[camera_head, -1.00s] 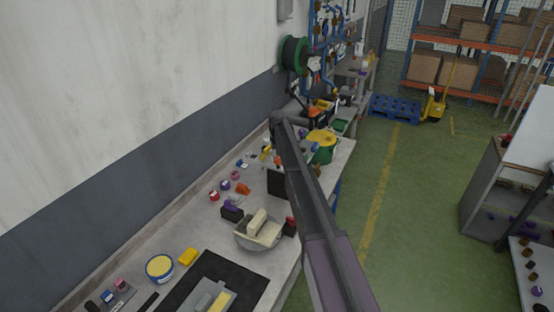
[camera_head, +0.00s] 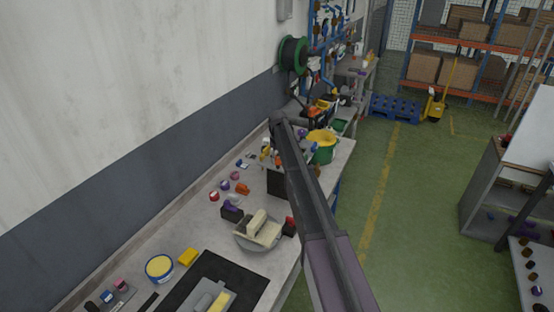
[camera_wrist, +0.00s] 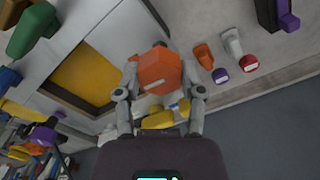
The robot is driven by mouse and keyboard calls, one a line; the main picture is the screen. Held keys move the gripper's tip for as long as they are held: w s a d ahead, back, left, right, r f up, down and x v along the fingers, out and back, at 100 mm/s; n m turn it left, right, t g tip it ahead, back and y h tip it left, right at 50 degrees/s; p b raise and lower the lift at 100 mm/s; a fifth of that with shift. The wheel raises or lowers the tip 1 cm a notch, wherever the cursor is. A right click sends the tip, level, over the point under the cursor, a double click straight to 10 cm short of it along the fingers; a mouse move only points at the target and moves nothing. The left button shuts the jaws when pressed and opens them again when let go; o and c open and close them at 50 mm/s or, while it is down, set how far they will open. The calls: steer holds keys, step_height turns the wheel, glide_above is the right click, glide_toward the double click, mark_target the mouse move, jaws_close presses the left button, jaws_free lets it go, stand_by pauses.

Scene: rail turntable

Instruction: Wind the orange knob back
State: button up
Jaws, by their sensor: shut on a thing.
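The orange knob (camera_wrist: 160,71) is a faceted block with a pale strip on its face, in the upper middle of the wrist view. My gripper (camera_wrist: 161,82) has one grey finger on each side of it and is shut on it. Behind it to the left is a yellow panel (camera_wrist: 88,72) in a dark frame. What the knob is mounted on is hidden behind it. In the head view my arm covers most of the area around the gripper, and I cannot make out the knob there.
On the bench, a round grey turntable (camera_head: 244,243) bears cream blocks. Several small coloured parts, a dark upright panel (camera_head: 276,183) and a green bucket (camera_head: 321,152) crowd the bench near my arm.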

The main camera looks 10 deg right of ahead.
steer(key=shift+w, duration=0.2)
steer(key=o, duration=1.1)
steer(key=shift+f, duration=0.1)
steer(key=shift+o, duration=0.2)
steer(key=shift+s, duration=0.1)
